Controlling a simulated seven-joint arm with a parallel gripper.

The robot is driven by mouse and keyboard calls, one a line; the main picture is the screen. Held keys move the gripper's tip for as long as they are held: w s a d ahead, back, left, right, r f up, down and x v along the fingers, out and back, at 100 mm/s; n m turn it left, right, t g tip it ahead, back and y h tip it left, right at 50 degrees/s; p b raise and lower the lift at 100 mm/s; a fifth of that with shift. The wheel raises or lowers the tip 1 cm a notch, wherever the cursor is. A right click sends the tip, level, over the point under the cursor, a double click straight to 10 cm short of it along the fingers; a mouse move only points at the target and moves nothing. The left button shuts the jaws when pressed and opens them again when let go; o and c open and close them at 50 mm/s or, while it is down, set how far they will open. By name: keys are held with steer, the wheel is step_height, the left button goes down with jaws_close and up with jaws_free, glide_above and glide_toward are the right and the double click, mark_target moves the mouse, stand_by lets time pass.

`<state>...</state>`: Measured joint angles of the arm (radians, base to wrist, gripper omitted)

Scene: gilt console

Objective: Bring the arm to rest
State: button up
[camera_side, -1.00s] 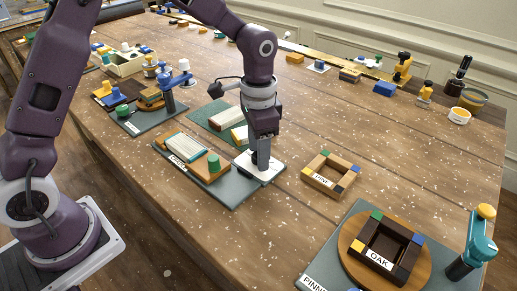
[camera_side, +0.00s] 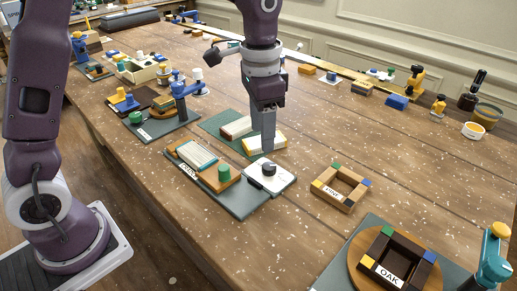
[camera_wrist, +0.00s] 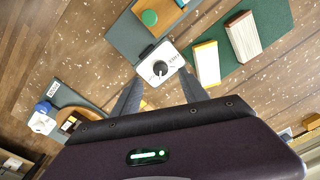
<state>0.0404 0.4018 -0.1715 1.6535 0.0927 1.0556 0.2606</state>
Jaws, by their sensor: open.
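My gripper (camera_side: 267,148) hangs above the wooden table (camera_side: 300,240), fingers pointing down. In the wrist view its two fingers (camera_wrist: 160,92) are spread apart with nothing between them. Just below and in front is a white plate with a dark round knob (camera_side: 269,169), at the end of a grey board (camera_side: 243,200). The knob also shows in the wrist view (camera_wrist: 160,68), beyond the fingertips and apart from them. On the same board sit a green cylinder (camera_side: 224,173) on an orange block and a white ribbed block (camera_side: 197,154).
A green mat (camera_side: 217,122) with two blocks lies behind the gripper. A light wooden frame (camera_side: 340,187) stands to the right. A dark frame marked OAK (camera_side: 375,257) and a teal post (camera_side: 494,262) are at front right. Bare table lies between the frames.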

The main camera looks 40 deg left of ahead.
steer(key=s+a+r+n+t, duration=0.35)
steer(key=s+r, duration=0.45)
steer(key=s, duration=0.5)
steer(key=s+a+f+n+t, duration=0.1)
steer(key=s+a+n, duration=0.1)
steer(key=s, duration=0.8)
steer(key=shift+a+f+t, duration=0.2)
steer(key=shift+f+t, duration=0.05)
steer(key=shift+t, duration=0.1)
